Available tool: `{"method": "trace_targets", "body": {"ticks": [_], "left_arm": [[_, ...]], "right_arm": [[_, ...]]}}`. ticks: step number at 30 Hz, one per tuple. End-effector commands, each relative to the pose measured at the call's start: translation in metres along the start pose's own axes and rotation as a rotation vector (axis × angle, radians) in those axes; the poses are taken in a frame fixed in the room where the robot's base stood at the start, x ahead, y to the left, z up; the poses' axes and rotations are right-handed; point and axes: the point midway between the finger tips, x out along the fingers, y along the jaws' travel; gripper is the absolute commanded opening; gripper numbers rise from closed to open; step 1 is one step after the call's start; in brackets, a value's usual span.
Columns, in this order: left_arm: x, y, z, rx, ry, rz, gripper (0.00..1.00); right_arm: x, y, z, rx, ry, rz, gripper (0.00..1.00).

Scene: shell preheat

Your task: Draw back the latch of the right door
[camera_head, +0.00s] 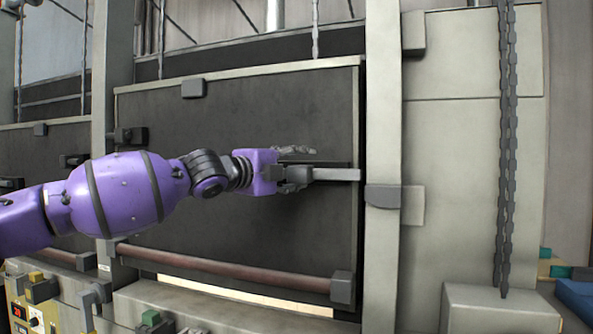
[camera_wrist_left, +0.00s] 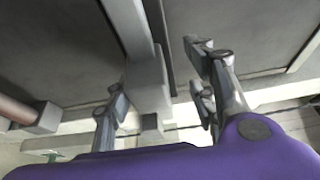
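The right door (camera_head: 230,115) is a large dark panel, upright in its pale frame, in the head view. Its latch (camera_head: 340,174) is a light grey bar lying level near the door's right edge. My left gripper (camera_head: 293,166) is at the left end of the latch, with one finger above and one below. In the left wrist view the fingers (camera_wrist_left: 160,90) stand apart, with the grey latch (camera_wrist_left: 150,82) between them. A gap shows on the right finger's side; whether the left finger touches is unclear. My right gripper is out of view.
A pale upright post (camera_head: 383,120) with a grey bracket (camera_head: 382,196) stands right of the door. A reddish bar (camera_head: 225,268) runs below it. A chain (camera_head: 507,150) hangs at the right. A control panel (camera_head: 32,312) is at the lower left.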

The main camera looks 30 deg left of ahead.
Motion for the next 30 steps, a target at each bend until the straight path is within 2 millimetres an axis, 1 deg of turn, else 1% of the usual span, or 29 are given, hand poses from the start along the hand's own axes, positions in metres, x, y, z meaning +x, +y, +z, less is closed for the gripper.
{"method": "trace_targets", "body": {"ticks": [7, 10, 22, 30], "left_arm": [[0.0, -0.001, 0.0, 0.0, 0.0, -0.001, 0.5], [-0.004, 0.0, 0.001, 0.002, -0.002, -0.001, 0.5], [-0.032, 0.001, 0.001, 0.003, -0.001, 0.002, 0.5], [-0.05, 0.002, 0.002, 0.003, -0.003, 0.001, 0.5]], "right_arm": [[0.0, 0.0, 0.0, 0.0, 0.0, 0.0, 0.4], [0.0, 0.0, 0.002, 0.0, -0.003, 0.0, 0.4], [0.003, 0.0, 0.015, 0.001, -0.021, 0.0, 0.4], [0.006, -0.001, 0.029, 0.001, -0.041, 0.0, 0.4]]}}
